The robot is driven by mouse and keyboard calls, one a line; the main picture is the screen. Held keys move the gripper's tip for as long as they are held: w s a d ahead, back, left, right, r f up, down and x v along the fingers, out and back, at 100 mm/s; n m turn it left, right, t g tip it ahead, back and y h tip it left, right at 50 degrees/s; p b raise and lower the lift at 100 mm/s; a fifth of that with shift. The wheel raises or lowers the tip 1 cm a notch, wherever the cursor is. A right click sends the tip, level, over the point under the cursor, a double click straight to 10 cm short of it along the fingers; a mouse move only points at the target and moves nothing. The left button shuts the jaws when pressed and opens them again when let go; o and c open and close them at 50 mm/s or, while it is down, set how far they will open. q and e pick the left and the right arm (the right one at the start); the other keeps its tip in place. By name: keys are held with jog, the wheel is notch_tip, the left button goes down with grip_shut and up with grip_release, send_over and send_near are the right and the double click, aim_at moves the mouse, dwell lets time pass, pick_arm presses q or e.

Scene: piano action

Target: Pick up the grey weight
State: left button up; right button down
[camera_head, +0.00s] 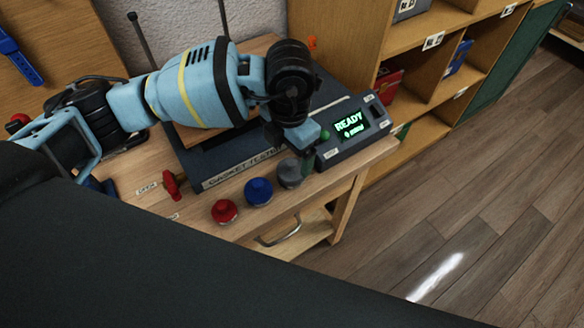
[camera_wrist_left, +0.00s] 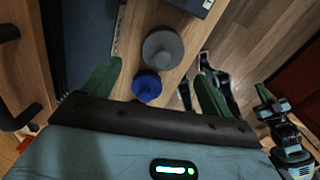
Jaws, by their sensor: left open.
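The grey weight (camera_head: 290,173) is a round knob-like piece at the right end of a row on the wooden bench, in front of the gasket tester. A blue weight (camera_head: 258,191) and a red weight (camera_head: 225,211) stand to its left. My left gripper (camera_head: 300,152) points down close to the grey weight and partly covers it in the head view. In the left wrist view, the grey weight (camera_wrist_left: 162,48) and the blue weight (camera_wrist_left: 147,86) show between the spread green fingers, with nothing held. The exact height gap cannot be told.
The gasket tester (camera_head: 215,175) and its READY display box (camera_head: 352,128) stand just behind the weights. A red handle (camera_head: 172,184) is at the left. The bench's front edge, with a drawer handle (camera_head: 278,233) below, is near. Shelves (camera_head: 420,60) stand behind right.

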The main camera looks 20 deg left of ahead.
aim_at(291, 162)
pick_arm(q)
notch_tip(291, 162, down, 2)
jog(key=shift+w+f, duration=0.15)
jog(key=shift+d+f, duration=0.1)
jog(key=shift+f, duration=0.3)
notch_tip(291, 162, down, 4)
jog(key=shift+w+d+f, duration=0.1)
pick_arm(e)
jog(key=shift+w+r, duration=0.25)
jog(key=shift+w, duration=0.4)
